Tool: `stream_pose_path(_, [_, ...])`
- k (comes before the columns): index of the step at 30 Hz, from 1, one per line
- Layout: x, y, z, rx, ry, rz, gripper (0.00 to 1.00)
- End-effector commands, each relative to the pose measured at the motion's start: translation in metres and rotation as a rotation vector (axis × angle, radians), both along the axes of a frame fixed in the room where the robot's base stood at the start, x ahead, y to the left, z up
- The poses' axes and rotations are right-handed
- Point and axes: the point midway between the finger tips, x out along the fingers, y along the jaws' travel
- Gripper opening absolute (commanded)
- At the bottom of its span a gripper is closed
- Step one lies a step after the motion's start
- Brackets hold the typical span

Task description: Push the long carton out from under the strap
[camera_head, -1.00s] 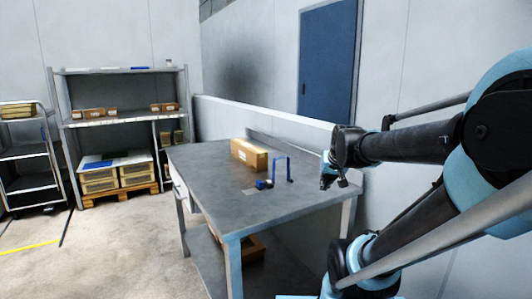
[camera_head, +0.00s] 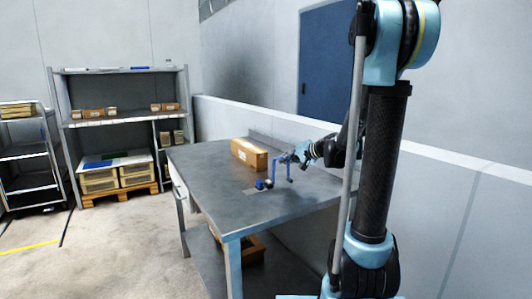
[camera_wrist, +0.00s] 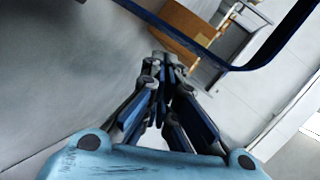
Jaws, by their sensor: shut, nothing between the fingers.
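The long brown carton (camera_head: 247,154) lies on the grey table. In the head view it is beyond and left of the blue strap (camera_head: 274,172), which stands up as a thin arch. I cannot tell whether any of the carton is still under it. My gripper (camera_head: 291,158) is shut and empty, close to the top of the strap in the head view. In the wrist view the shut fingertips (camera_wrist: 166,58) point toward the carton (camera_wrist: 184,24), with the blue strap (camera_wrist: 255,66) crossing between or above them. Contact cannot be told.
A small blue object (camera_head: 263,184) sits on the table (camera_head: 215,190) near the strap's foot. A low ledge runs along the table's back, beside a wall. The table's left and front are clear. Shelves (camera_head: 120,120) with boxes stand at the far left.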

Motion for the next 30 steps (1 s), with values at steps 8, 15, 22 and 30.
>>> stream_pose_path(8, [0.051,0.018,-0.001,0.276,-0.004,-0.001,0.00])
stream_pose_path(15, [0.077,0.021,-0.003,0.458,-0.008,0.000,0.00])
stream_pose_path(22, [0.086,0.023,-0.005,0.523,-0.009,0.000,0.00])
stream_pose_path(30, [0.104,0.049,-0.004,0.525,-0.009,0.002,0.00])
